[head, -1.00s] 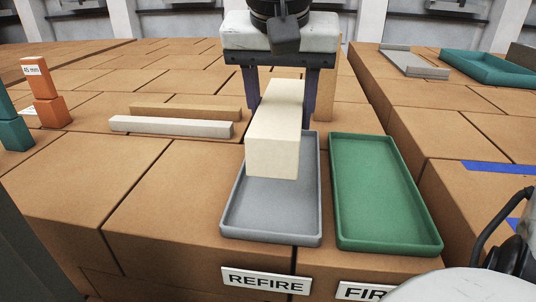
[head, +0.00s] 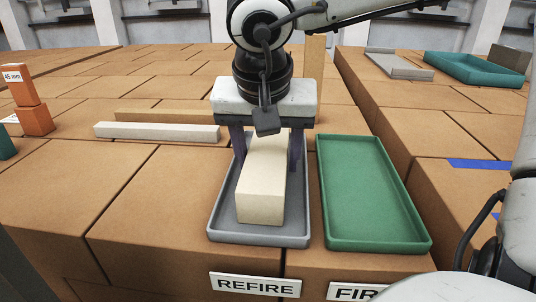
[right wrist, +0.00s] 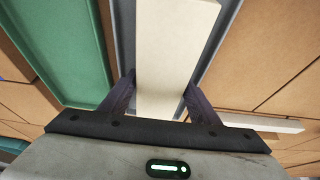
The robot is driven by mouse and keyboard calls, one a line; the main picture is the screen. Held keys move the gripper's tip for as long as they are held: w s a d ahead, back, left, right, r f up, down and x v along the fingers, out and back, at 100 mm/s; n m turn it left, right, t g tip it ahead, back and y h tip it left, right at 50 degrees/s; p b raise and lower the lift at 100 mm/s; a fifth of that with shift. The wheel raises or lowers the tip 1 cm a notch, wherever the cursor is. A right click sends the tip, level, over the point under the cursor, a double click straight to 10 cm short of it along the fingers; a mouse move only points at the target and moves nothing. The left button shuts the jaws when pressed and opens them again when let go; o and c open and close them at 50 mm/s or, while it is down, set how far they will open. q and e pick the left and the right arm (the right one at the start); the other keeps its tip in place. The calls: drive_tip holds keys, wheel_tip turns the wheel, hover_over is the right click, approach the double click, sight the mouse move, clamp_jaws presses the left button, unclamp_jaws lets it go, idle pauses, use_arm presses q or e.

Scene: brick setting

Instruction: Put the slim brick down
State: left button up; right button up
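The slim brick (head: 263,190) is a long cream block, lying level and lengthwise inside the grey tray (head: 225,220) behind the REFIRE label. It is low over the tray floor; I cannot tell whether its underside touches. My right gripper (head: 267,160) points down with its two dark fingers on either side of the brick's far part, shut on it. In the right wrist view the brick (right wrist: 170,55) runs between the fingertips (right wrist: 160,88). My left gripper is not in view.
A green tray (head: 370,238) stands empty just right of the grey one. The REFIRE sign (head: 255,285) is on the front face. A long white bar (head: 157,132) lies to the left, near orange blocks (head: 36,120). A teal tray (head: 475,70) is at the back right.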

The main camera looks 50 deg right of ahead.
drive_tip(key=shift+o, duration=1.1)
drive_tip(key=shift+r, duration=0.2)
drive_tip(key=p+v, duration=0.1)
drive_tip(key=v, duration=1)
drive_tip(key=shift+s+a+r, duration=0.15)
drive_tip(key=shift+a+r, duration=0.05)
drive_tip(key=shift+r, duration=0.15)
